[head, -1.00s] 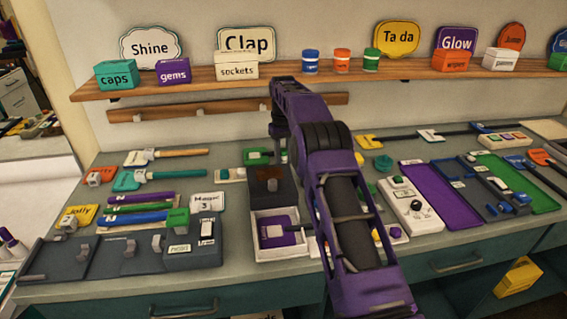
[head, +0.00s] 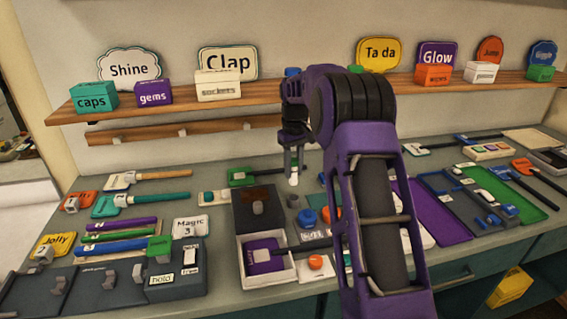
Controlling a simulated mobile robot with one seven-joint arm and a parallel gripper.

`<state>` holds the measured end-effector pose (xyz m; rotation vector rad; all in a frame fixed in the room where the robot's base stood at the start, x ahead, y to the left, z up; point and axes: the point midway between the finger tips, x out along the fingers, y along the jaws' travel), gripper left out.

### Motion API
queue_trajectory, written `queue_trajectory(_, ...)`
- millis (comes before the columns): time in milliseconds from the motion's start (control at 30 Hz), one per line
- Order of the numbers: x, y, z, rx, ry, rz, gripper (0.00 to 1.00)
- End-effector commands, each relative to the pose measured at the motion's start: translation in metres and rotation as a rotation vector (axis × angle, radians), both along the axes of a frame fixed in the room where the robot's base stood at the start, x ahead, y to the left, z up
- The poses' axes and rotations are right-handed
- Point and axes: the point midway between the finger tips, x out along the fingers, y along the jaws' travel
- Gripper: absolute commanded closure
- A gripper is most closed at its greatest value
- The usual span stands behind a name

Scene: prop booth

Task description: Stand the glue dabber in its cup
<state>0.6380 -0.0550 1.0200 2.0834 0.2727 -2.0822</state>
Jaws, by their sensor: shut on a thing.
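My gripper (head: 293,164) points down over the back middle of the bench, left of my raised arm. It is shut on a small pale upright piece, which looks like the glue dabber (head: 294,178); only its lower part shows below the fingers. A small dark grey round holder (head: 293,201), perhaps the dabber's cup, stands on the bench just in front of and below the held piece. I cannot tell the gap between them. A blue round pot (head: 307,217) stands close in front of the holder.
A dark box (head: 257,210) with an open white tray (head: 268,277) before it stands left of the holder. An orange round thing (head: 332,214) is to the right, partly behind my arm. A green tool (head: 242,176) lies behind. The shelf (head: 170,101) runs above.

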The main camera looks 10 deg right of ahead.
Motion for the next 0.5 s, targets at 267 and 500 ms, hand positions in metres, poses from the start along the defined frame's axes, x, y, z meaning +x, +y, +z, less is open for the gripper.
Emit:
queue_trajectory(267,-0.002,-0.001,-0.012,0.001,0.001,0.001,1.00)
queue_trajectory(500,-0.001,-0.001,-0.031,0.000,0.000,0.001,1.00)
